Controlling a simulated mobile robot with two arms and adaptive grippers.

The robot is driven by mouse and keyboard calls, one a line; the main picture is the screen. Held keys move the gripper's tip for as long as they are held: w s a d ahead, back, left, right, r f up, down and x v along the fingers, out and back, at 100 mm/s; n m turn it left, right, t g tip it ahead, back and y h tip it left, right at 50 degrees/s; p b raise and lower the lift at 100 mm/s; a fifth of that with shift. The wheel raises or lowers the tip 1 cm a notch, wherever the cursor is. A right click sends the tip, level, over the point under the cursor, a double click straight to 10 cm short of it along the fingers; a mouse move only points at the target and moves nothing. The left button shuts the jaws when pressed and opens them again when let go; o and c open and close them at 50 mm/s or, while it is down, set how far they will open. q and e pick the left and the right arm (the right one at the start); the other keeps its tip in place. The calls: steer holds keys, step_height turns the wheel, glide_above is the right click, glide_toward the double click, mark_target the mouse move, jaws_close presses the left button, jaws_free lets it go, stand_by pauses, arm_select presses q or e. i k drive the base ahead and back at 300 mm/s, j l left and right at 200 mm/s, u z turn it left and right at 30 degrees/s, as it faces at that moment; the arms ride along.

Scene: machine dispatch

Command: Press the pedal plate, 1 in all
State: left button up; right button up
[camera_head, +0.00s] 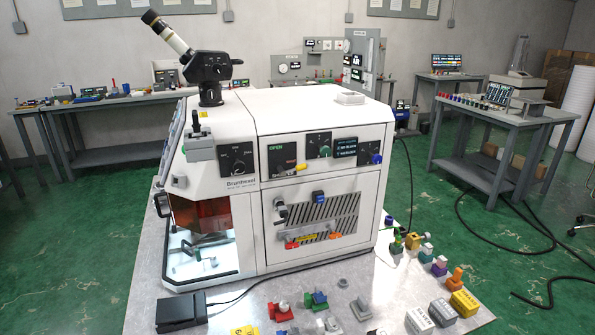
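The pedal (181,311) is a black box-like unit with a flat plate. It sits at the front left of the light metal table, in front of the white machine (320,130). A thin black cable runs from it to the right along the table. Nothing touches its top. I cannot tell from this view whether the plate is pressed down. Neither of my grippers is in view.
Small colored parts, including a red one (282,309) and a yellow block (464,303), stand right of the pedal. A yellow block (243,330) lies close by. The machine's lit glass compartment (200,250) is behind. Workbenches stand farther back.

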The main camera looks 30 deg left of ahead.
mark_target(180, 307)
steer(key=u, duration=1.9)
